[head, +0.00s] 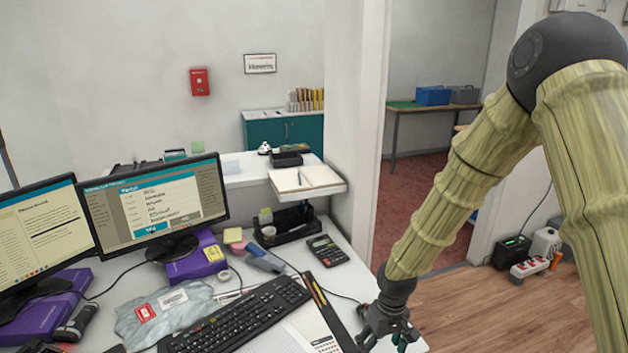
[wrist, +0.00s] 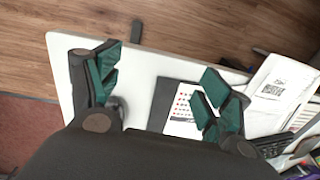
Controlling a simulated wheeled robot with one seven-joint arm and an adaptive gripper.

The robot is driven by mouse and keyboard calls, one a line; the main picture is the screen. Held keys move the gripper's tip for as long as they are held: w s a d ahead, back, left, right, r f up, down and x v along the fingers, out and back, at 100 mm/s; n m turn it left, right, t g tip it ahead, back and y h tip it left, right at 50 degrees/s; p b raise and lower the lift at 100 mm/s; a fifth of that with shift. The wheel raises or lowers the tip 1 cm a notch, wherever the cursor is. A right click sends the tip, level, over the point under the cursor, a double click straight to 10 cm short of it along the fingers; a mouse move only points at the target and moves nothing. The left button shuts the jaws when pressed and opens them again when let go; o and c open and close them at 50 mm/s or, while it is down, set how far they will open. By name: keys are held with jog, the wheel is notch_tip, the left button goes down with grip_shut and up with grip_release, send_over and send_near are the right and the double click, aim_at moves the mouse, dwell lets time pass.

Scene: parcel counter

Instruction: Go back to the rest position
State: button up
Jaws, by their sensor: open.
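My gripper (head: 390,328) hangs at the front right edge of the desk in the head view, at the end of my arm. In the wrist view my gripper (wrist: 153,92) is open, with its two green-padded fingers wide apart and nothing between them. Below it lie the white desk top (wrist: 140,66) and a sheet with coloured dots (wrist: 183,108) on a dark board, partly hidden by the right finger.
The desk holds a keyboard (head: 245,318), a calculator (head: 326,250), two monitors (head: 160,208), a grey plastic bag (head: 165,312) and purple boxes (head: 195,262). An open book (head: 307,179) lies on the raised counter. Bare wooden floor (head: 470,310) is right of the desk.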

jog(key=s+f+m+y, duration=0.1)
jog(key=s+f, duration=0.8)
jog(key=f, duration=0.1)
jog(key=s+d+f+m, duration=0.1)
jog(key=s+d+f, duration=0.1)
jog(key=s, duration=0.6)
jog(key=s+d+f+m+h, duration=0.1)
jog(key=s+d+f, duration=0.1)
jog(key=s+f, duration=0.3)
jog(key=s+d+f+m, duration=0.1)
jog(key=s+f, duration=0.3)
jog(key=s, duration=0.8)
jog(key=shift+d+f+h, duration=0.25)
jog(key=shift+d+h, duration=0.05)
jog(key=shift+d, duration=0.45)
jog(key=shift+c, duration=0.4)
grip_shut()
